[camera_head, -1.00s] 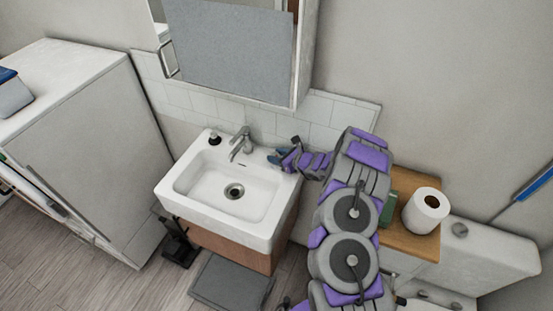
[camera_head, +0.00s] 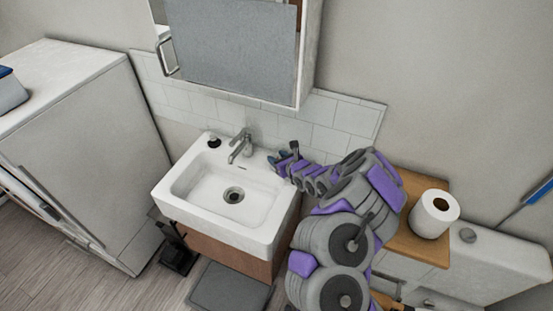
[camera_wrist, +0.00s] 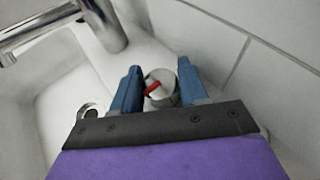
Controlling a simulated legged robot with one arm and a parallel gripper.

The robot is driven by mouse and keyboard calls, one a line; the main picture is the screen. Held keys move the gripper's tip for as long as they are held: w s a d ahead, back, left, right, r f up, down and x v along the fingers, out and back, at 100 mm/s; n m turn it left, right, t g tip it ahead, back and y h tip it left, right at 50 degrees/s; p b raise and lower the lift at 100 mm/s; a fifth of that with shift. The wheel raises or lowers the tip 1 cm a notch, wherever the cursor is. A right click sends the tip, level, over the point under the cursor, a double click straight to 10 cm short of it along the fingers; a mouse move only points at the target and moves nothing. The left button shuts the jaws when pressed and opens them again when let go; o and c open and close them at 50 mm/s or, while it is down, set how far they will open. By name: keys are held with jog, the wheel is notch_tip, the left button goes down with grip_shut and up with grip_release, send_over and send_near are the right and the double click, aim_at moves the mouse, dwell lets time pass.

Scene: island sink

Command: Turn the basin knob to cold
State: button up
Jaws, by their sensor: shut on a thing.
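The basin knob (camera_wrist: 164,94) is a small round metal knob with a red mark (camera_wrist: 152,88) on its top. In the wrist view it sits between the two blue fingers of my gripper (camera_wrist: 160,70), which is shut on it. The red mark slants toward the lower left of that view. The head view shows my gripper (camera_head: 279,158) at the back right corner of the white basin (camera_head: 181,218), where the knob is too small to make out. The metal faucet (camera_head: 238,146) stands to the left of my gripper.
A mirror cabinet (camera_head: 310,55) hangs above, with wall tiles (camera_head: 352,117) behind the basin. A toilet paper roll (camera_head: 432,214) rests on a wooden shelf (camera_head: 425,250) to the right of my arm.

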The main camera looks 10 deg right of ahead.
jog(key=shift+d, duration=0.25)
jog(key=o, duration=1)
jog(key=shift+f, duration=0.1)
jog(key=shift+c, duration=0.2)
jog(key=shift+s+a, duration=0.1)
jog(key=shift+a, duration=0.1)
jog(key=p+v, duration=0.7)
jog(key=v, duration=1)
jog(key=shift+d, duration=0.2)
